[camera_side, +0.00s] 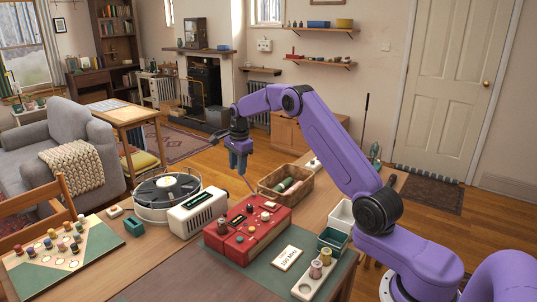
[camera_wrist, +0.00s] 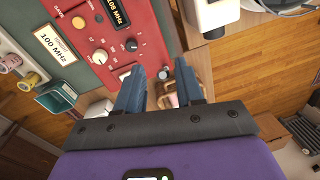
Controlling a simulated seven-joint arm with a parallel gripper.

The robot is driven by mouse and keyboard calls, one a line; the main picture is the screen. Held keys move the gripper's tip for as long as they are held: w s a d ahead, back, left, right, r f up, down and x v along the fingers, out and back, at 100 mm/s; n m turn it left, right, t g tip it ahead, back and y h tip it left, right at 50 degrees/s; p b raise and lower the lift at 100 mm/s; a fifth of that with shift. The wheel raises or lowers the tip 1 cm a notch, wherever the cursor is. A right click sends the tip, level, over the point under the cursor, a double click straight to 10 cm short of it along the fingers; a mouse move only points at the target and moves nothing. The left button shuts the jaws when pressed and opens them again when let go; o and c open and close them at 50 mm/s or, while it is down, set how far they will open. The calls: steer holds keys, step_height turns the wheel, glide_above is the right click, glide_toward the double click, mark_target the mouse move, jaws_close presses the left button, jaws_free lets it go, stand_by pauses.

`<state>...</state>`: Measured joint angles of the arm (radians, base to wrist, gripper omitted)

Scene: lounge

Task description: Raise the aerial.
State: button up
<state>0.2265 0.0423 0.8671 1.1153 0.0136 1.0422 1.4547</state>
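A red radio set (camera_side: 246,228) with knobs and a dark display stands on the table. A thin rod, which looks like the aerial (camera_side: 249,185), rises at a slant from the set's back edge towards my gripper (camera_side: 238,165). In the wrist view the red set (camera_wrist: 92,45) lies beyond the fingers, its display reading 108 MHz. My gripper (camera_wrist: 160,72) points down, fingers apart. A small pale round thing (camera_wrist: 164,74) shows between the fingertips; I cannot tell whether it is the aerial's tip. I see no contact with the rod.
A card (camera_side: 287,258) reading 100 MHz lies before the set. A cream device (camera_side: 198,212) and a turntable (camera_side: 166,193) stand to its left. A wicker basket (camera_side: 270,187) stands behind, a green bin (camera_side: 332,240) and spool holder (camera_side: 310,288) to the right.

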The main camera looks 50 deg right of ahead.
step_height(320, 180, up, 12)
steer(key=s, duration=0.1)
steer(key=s+f+t+y, duration=0.1)
steer(key=s+f+y, duration=0.3)
steer(key=s+y, duration=0.6)
steer(key=shift+s+a+n+y, duration=0.2)
steer(key=shift+s+n+y, duration=0.1)
steer(key=shift+s, duration=0.85)
